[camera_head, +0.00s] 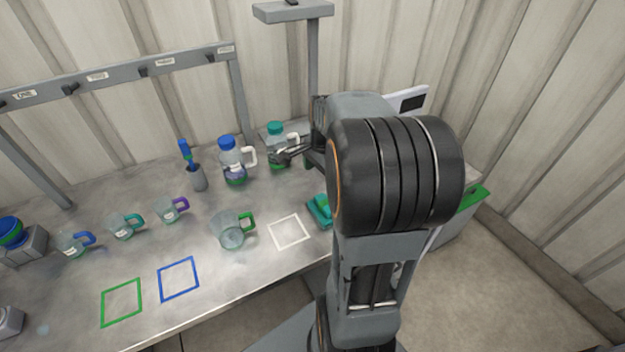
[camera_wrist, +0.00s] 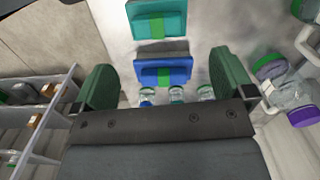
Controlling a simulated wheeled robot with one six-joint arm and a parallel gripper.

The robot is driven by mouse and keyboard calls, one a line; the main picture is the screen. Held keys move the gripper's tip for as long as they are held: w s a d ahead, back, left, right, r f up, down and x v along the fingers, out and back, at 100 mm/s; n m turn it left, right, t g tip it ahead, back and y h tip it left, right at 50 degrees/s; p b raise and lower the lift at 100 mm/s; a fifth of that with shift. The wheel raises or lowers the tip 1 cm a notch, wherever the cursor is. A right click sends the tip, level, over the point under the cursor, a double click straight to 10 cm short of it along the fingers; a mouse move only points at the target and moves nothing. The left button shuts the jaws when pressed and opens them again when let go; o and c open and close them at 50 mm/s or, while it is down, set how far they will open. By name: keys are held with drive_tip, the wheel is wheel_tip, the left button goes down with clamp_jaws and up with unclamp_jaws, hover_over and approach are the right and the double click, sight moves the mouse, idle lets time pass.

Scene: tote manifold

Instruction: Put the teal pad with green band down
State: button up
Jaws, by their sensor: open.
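The teal pad with green band (camera_wrist: 146,26) lies on the grey surface at the top of the wrist view, apart from my gripper. In the head view a teal pad (camera_head: 319,211) shows on the worktop's right part, partly hidden by my arm. My gripper (camera_wrist: 162,76) is open, its two green fingers wide apart with nothing held between them. A blue pad with a green band (camera_wrist: 178,71) lies beyond the finger gap, next to the teal pad. In the head view my arm hides most of the gripper area.
White (camera_head: 289,232), blue (camera_head: 178,279) and green (camera_head: 122,302) outlined squares on the worktop (camera_head: 75,290) are empty. A green-handled jug (camera_head: 230,232), a blue-capped bottle (camera_head: 233,165) and a teal-capped bottle (camera_head: 276,150) stand nearby. Smaller mugs stand left. A grey rail stands behind.

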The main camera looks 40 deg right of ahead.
drive_tip(key=s+a+r+n+t, duration=0.1)
drive_tip(key=s+a+n+t, duration=0.1)
drive_tip(key=a+n, duration=0.6)
drive_tip(key=s+a+r+n+t, duration=0.1)
drive_tip(key=s+a+n, duration=0.3)
drive_tip(key=a+n, duration=0.5)
drive_tip(key=shift+s+r+n+t, duration=0.4)
drive_tip(key=shift+r+n, duration=0.2)
drive_tip(key=shift+n, duration=0.1)
drive_tip(key=shift+a, duration=0.15)
